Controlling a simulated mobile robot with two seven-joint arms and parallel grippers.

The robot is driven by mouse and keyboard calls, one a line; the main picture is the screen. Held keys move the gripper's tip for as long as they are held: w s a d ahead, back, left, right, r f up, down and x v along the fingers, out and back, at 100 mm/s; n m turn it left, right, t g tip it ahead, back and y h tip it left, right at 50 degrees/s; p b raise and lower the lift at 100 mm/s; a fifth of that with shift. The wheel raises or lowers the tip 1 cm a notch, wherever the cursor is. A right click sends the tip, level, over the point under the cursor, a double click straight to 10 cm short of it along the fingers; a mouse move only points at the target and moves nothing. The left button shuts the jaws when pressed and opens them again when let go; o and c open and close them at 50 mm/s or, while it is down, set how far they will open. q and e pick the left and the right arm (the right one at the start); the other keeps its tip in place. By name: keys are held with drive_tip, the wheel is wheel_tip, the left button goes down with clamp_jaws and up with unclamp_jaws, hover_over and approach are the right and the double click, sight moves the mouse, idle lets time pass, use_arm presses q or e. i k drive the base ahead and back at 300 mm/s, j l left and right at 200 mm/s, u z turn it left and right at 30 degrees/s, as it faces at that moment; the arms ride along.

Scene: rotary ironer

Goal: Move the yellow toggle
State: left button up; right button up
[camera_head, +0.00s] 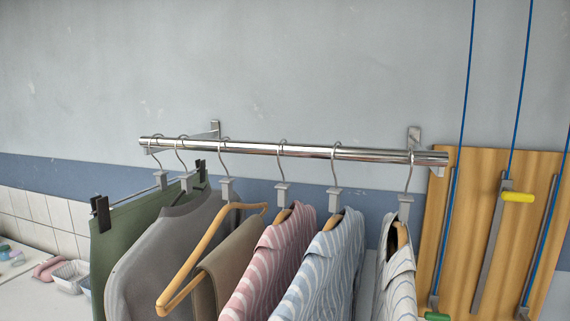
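The yellow toggle (518,197) is a short, rounded bar near the right edge of the view. It sticks out to the right near the top of a grey slanted slot strip (489,245) on a wooden board (455,215). A blue cord runs up from beside it. A green toggle (437,316) shows low on the board, partly cut off by the bottom edge. Neither of my grippers is in view.
A chrome rail (300,151) on the wall holds several hangers with clothes, including a striped shirt (398,275) close to the board's left side. Blue cords rise above the board. A white counter (30,295) with small items is at lower left.

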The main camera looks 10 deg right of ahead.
sight(512, 193)
drive_tip(key=z, duration=1.55)
